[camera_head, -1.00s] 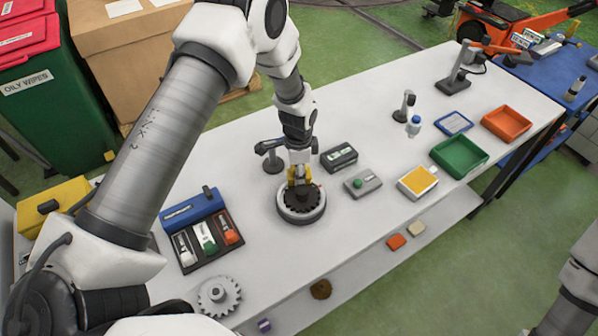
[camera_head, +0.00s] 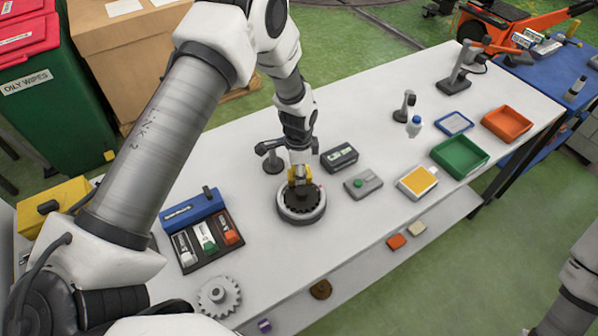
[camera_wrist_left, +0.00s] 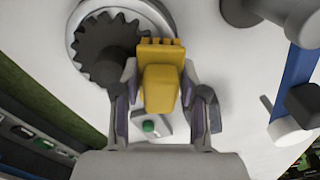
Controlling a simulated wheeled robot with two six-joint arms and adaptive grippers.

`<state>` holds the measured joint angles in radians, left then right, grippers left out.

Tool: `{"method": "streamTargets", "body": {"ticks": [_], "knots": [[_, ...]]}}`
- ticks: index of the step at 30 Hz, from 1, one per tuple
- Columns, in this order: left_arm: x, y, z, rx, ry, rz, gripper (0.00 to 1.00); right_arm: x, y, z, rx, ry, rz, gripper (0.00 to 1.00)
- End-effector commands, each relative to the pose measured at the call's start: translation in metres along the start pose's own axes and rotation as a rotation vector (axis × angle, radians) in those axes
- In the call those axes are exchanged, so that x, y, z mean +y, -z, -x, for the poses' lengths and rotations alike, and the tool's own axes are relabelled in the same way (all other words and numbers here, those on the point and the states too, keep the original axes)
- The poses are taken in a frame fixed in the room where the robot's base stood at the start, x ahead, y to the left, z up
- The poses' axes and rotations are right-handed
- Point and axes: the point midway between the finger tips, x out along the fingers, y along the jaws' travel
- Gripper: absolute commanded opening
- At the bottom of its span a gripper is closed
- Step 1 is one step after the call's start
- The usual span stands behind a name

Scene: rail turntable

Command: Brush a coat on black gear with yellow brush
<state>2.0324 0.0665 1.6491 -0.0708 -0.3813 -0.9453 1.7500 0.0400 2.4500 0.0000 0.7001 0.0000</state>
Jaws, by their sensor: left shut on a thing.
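The black gear (camera_head: 301,206) lies flat on a round turntable (camera_head: 303,218) with a light rim. The gear also shows at the upper left of the left wrist view (camera_wrist_left: 97,50). My left gripper (camera_head: 301,172) is over the gear and shut on the yellow brush (camera_wrist_left: 160,82). The brush's bristle end overlaps the gear's toothed edge in the wrist view. I cannot tell whether the bristles touch it. In the head view the arm and gripper hide much of the brush. My right gripper is out of view.
A grey box with a green button (camera_head: 363,183) and a dark box (camera_head: 339,156) stand right of the turntable. A small stand (camera_head: 272,155) is behind it. A tool case (camera_head: 203,237) and a grey gear (camera_head: 219,296) lie left. The front table strip is clear.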

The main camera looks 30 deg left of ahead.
Motion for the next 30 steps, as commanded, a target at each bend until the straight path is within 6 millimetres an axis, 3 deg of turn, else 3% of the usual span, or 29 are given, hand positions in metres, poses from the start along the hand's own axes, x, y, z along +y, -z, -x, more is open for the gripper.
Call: {"method": "streamTargets", "body": {"ticks": [30], "knots": [[0.0114, -0.0032, -0.0054, -0.01, -0.014, 0.0, 0.14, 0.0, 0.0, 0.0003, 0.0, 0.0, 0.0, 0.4]]}}
